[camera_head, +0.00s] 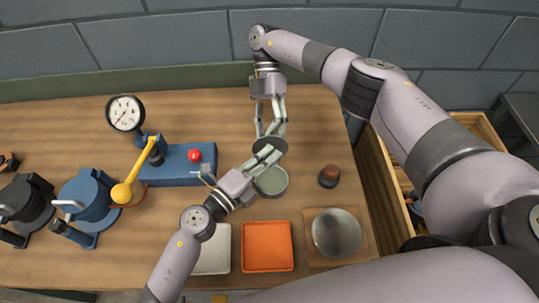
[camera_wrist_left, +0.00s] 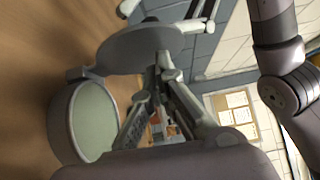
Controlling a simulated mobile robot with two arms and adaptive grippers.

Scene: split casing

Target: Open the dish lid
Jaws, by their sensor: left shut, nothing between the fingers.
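The dish (camera_head: 271,181) is a round grey cup with a pale green inside, on the wooden bench. Its dark disc lid (camera_head: 270,147) is swung up on a hinge at the dish's rim, so the dish mouth is uncovered. In the left wrist view, the dish (camera_wrist_left: 62,125) and raised lid (camera_wrist_left: 135,48) show from the side. My left gripper (camera_head: 272,154) is shut and empty, with its fingertips beside the lid; whether they touch it is unclear. My right gripper (camera_head: 271,132) is open and empty just behind the lid.
A blue gauge unit (camera_head: 178,166) with a yellow-handled lever stands left. A dark knob with a reddish top (camera_head: 328,176) is right of the dish. A white tray (camera_head: 213,250), an orange tray (camera_head: 267,247) and a round metal plate (camera_head: 337,233) lie in front. A wooden bin (camera_head: 384,193) stands right.

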